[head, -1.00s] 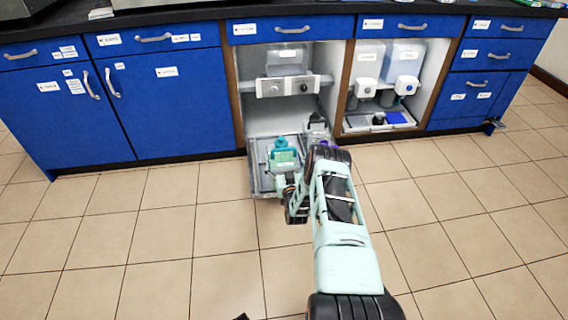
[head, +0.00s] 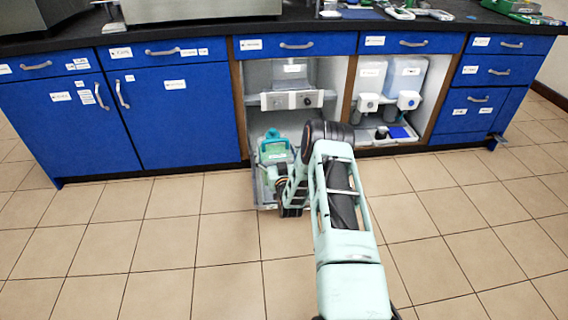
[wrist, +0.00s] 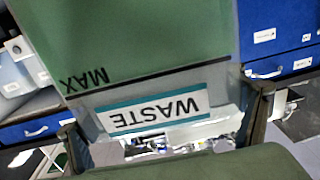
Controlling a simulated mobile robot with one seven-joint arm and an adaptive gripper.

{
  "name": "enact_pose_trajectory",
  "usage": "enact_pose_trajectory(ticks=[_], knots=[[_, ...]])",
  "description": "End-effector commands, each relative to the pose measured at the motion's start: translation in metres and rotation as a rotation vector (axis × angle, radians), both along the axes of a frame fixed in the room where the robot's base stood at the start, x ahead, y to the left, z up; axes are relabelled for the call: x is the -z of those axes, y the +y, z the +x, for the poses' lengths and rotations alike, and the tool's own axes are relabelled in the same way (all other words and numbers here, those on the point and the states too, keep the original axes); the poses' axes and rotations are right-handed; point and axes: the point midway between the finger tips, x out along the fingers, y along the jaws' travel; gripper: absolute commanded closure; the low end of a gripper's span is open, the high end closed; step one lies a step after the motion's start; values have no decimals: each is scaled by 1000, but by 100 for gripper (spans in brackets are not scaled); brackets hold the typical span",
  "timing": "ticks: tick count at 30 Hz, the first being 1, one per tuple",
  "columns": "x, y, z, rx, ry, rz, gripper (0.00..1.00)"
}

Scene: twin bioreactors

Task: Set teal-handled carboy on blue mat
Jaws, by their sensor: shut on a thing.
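The teal-handled carboy (head: 274,151) holds green liquid and has a teal cap. It appears above the grey pull-out tray (head: 266,203) in the middle cabinet bay. In the wrist view the carboy (wrist: 150,35) fills the upper middle, with a MAX line and a WASTE label upside down. My gripper (wrist: 165,125) has a finger at each side of the carboy and is shut on it. In the head view my gripper (head: 272,180) is partly hidden by my arm. A small blue mat (head: 399,132) lies in the right cabinet bay.
Two clear containers (head: 371,75) (head: 410,75) with white taps stand above the blue mat, in the same bay. A dark round item (head: 381,132) sits left of the mat. A grey control panel (head: 292,99) crosses the middle bay. The tiled floor in front is clear.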

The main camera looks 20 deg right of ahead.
Motion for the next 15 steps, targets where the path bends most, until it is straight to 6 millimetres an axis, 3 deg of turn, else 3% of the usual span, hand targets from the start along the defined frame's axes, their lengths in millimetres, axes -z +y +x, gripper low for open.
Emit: enact_pose_trajectory(ticks=[1, 15], knots=[[-23, 7, 3, -9, -16, -4, 72], [-140, 74, -19, -83, -15, -4, 72]])
